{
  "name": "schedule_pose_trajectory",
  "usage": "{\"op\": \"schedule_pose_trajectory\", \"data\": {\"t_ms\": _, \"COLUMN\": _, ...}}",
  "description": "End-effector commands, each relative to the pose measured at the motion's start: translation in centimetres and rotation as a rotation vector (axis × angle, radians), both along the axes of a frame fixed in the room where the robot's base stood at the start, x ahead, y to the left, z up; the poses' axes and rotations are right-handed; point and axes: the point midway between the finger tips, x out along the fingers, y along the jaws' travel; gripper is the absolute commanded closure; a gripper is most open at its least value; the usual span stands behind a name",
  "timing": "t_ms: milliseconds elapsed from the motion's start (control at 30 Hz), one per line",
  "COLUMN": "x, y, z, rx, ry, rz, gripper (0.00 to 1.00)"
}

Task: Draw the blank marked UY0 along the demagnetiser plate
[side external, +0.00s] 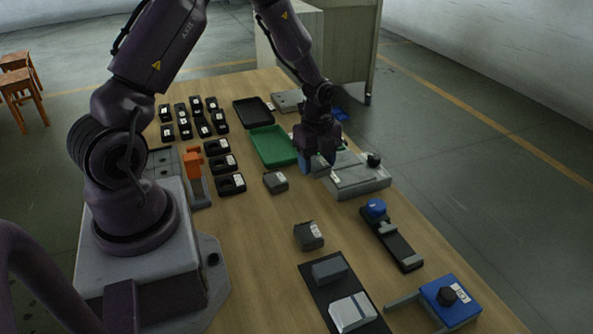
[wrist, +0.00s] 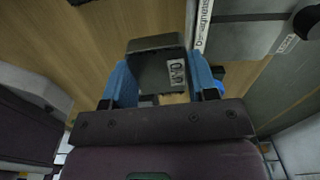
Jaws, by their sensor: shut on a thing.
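My gripper (side external: 319,165) is shut on a dark grey blank (wrist: 158,66), which sits between the blue fingers in the wrist view. The demagnetiser plate (side external: 362,182) is a light grey unit with a black knob, just right of my gripper. In the wrist view the demagnetiser plate (wrist: 240,38) is at the upper right, its lettering partly readable. The blank appears beside it; I cannot tell whether they touch.
Two other labelled grey blanks (side external: 275,181) (side external: 309,236) stand on the wooden table nearer the camera. A green tray (side external: 272,146) and a black tray (side external: 252,112) lie behind and left of my gripper. A blue-knobbed black fixture (side external: 392,240) and a blue clamp (side external: 450,303) are at the right.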

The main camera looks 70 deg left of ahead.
Motion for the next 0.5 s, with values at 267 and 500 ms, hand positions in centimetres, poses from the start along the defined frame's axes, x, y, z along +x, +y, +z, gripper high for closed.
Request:
{"op": "schedule_pose_trajectory", "data": {"t_ms": 267, "x": 7.2, "y": 3.8, "z": 0.7, "rx": 0.011, "ry": -0.016, "rz": -0.037, "gripper": 0.87}}
{"op": "schedule_pose_trajectory", "data": {"t_ms": 500, "x": 9.6, "y": 5.3, "z": 2.7, "rx": 0.021, "ry": -0.013, "rz": -0.074, "gripper": 0.87}}
